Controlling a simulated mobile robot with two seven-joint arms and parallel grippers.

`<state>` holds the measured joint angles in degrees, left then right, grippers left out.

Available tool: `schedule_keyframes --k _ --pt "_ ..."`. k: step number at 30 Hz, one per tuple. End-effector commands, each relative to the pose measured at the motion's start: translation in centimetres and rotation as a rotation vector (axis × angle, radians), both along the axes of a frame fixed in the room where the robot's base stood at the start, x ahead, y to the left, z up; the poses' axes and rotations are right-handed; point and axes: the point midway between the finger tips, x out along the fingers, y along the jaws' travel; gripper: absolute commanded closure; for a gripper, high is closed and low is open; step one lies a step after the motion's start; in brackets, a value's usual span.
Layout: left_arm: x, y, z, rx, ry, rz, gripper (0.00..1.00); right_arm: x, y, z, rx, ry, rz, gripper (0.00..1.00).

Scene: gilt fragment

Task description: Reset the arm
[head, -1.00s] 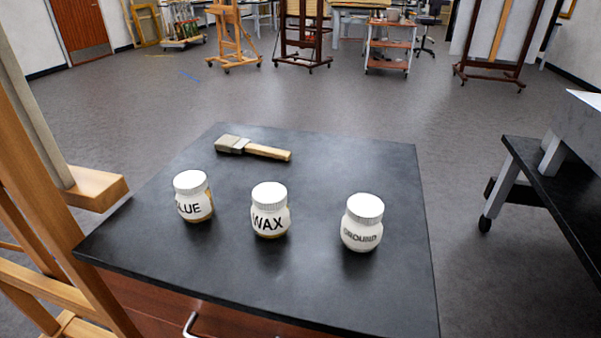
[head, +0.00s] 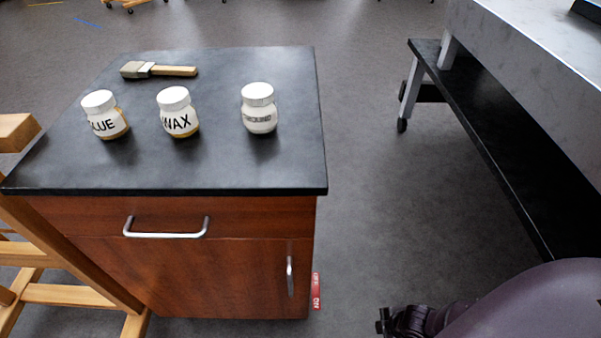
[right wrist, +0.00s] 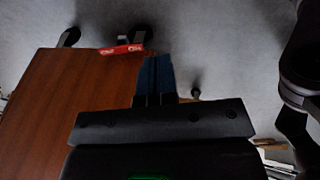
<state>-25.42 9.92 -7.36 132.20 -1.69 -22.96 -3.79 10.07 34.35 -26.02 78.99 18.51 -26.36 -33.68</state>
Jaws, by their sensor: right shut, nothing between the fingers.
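My right arm shows at the lower right of the head view, with a dark end part low in front of the floor, right of the cabinet. In the right wrist view my right gripper (right wrist: 157,75) has its fingers together, with nothing between them. It is beside the brown side of the cabinet (right wrist: 50,110) and apart from the jars. My left gripper is not in view.
The cabinet (head: 180,270) has a black top holding a glue jar (head: 105,115), a wax jar (head: 178,113), a third jar (head: 259,108) and a brush (head: 160,70). A wooden easel (head: 75,294) stands left. A grey table (head: 540,70) with a black shelf (head: 490,150) stands right; floor between is clear.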

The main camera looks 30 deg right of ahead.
Motion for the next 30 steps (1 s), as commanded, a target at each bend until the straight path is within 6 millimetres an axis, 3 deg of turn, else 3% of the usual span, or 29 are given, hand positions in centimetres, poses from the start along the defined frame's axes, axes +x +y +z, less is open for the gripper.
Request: schedule_keyframes --k 8,21,30 --pt "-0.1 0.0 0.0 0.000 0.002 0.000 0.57 -1.7 1.3 5.2 0.074 -0.087 -0.093 1.00" --pt "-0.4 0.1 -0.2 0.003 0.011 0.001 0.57 -3.6 2.4 20.4 0.208 -0.309 -0.281 1.00" --pt "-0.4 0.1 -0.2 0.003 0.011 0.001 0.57 -3.9 2.7 28.1 0.257 -0.410 -0.341 1.00"
